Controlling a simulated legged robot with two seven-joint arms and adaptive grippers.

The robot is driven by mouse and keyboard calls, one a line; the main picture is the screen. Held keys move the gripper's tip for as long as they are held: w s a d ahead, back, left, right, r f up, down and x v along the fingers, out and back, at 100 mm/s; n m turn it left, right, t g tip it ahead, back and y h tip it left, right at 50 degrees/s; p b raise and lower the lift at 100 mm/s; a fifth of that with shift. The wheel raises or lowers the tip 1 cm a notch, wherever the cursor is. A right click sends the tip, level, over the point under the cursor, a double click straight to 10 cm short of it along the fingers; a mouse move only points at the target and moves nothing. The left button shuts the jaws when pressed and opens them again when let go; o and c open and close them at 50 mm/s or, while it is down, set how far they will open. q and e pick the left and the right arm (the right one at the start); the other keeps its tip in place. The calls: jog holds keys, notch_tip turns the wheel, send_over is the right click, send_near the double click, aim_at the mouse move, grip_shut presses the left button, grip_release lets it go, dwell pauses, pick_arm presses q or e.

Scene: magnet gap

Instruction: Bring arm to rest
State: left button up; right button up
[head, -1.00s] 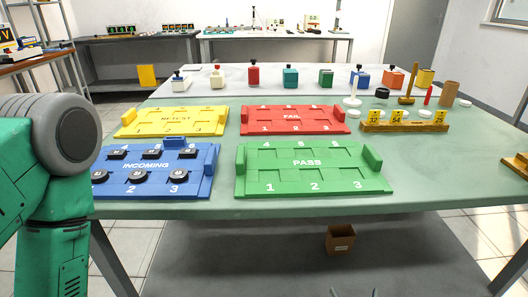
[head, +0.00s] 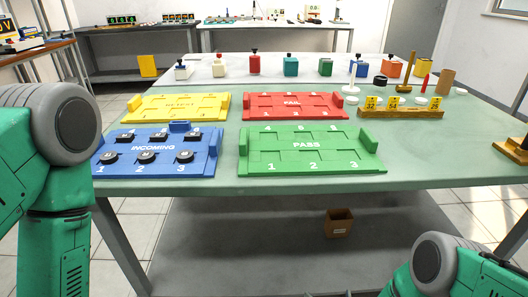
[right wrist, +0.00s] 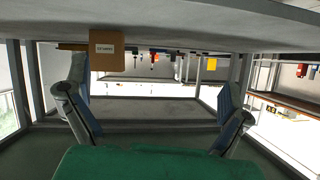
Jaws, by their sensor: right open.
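My right arm shows as a green link with a grey joint at the lower right of the head view. Its gripper is almost wholly below that picture's edge. In the right wrist view my right gripper (right wrist: 155,85) is open, with its two fingers wide apart and nothing between them. It appears to be low, near the underside of the table (head: 450,180). My left arm stands at the left edge of the head view as a green link with a large grey joint. Its gripper is out of view.
The table holds a blue INCOMING tray (head: 212,160) with several black pucks, a yellow RETEST tray (head: 180,108), a red FAIL tray (head: 293,106) and a green PASS tray (head: 312,152). A cardboard box (head: 339,222) sits below and shows in the wrist view (right wrist: 106,50).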

jog(key=s+d+r+g+h, duration=0.1)
jog(key=s+d+r+g, duration=0.3)
jog(key=s, duration=0.6)
jog(key=s+d+r+g, duration=0.2)
jog(key=s+r+g, duration=0.2)
jog(key=s+r, duration=0.4)
jog(key=s+d+r+g+h, duration=0.15)
jog(key=s+r+g, duration=0.25)
jog(key=s, duration=0.7)
notch_tip(320, 180, up, 12)
jog(key=d+p, duration=0.1)
jog(key=p, duration=1.1)
jog(key=shift+s+n+y, duration=0.25)
jog(key=shift+n+y, duration=0.1)
jog(key=shift+n, duration=0.05)
